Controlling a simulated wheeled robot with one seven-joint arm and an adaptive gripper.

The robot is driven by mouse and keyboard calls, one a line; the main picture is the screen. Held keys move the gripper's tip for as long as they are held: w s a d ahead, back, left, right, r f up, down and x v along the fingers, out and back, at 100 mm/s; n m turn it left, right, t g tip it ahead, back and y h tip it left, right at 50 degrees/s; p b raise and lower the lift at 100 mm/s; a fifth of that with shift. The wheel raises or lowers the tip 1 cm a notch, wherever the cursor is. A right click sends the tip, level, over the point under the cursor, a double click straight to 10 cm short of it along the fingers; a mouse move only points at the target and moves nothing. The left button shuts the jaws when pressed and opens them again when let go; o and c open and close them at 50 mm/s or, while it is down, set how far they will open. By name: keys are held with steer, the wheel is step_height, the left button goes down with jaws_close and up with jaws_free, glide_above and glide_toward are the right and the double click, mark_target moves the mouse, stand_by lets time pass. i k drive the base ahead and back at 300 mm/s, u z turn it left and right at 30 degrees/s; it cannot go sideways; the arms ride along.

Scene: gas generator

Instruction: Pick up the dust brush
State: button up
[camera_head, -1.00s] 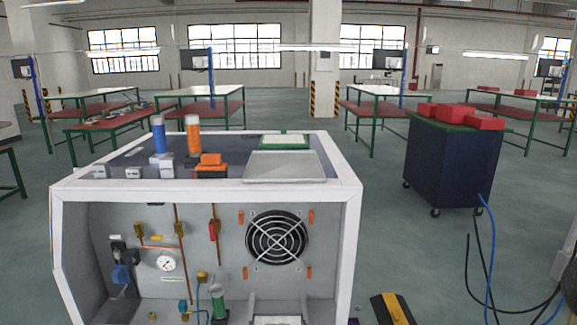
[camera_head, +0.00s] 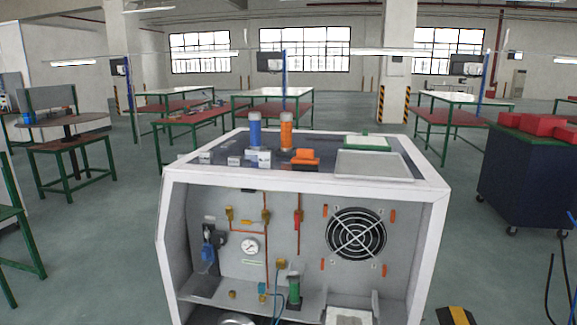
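I cannot make out a dust brush for certain in the head view. The gas generator (camera_head: 302,181) stands in front of me, a white-framed cabinet with an open front. On its top are a blue cylinder (camera_head: 254,130), an orange cylinder (camera_head: 286,131), an orange object (camera_head: 304,157) too small to identify, a shallow grey tray (camera_head: 373,165) and a green-edged white item (camera_head: 367,142). Inside are a gauge (camera_head: 250,246), a fan (camera_head: 356,234) and a green cylinder (camera_head: 294,289). My gripper is not in view.
A dark blue wheeled cart (camera_head: 525,185) with red boxes (camera_head: 540,124) stands at the right. A yellow and black object (camera_head: 455,316) is at the bottom right. Green-framed tables (camera_head: 70,160) stand at the left and back. Open floor (camera_head: 110,230) lies left of the generator.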

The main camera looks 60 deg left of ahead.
mark_target(305, 160)
steer(key=k, duration=0.45)
steer(key=u, duration=2)
steer(key=i, duration=0.1)
steer(key=z, duration=0.25)
